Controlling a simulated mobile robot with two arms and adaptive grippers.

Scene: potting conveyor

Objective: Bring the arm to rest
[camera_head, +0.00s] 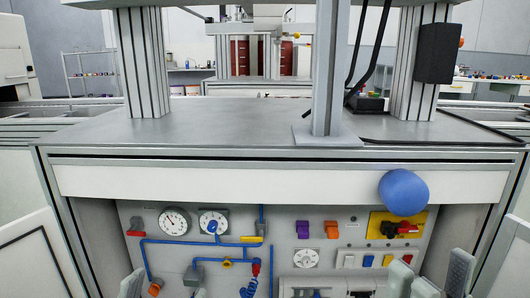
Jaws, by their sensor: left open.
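My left gripper (164,289) is at the bottom edge, left of centre, and only its fingertips show. They are apart, with nothing seen between them. My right gripper (430,280) is at the bottom right, also cut off by the frame edge. Its grey fingers stand apart, and I see nothing held in them. Both grippers are low in front of the workbench (220,125), below its tabletop. Most of both arms is out of view.
A blue rounded object (403,192) shows in front of the bench's white front rail. Below is a panel with gauges (173,221), blue pipes and coloured fittings. A grey upright post (328,80) stands on the bench. The tabletop left of the post is mostly clear.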

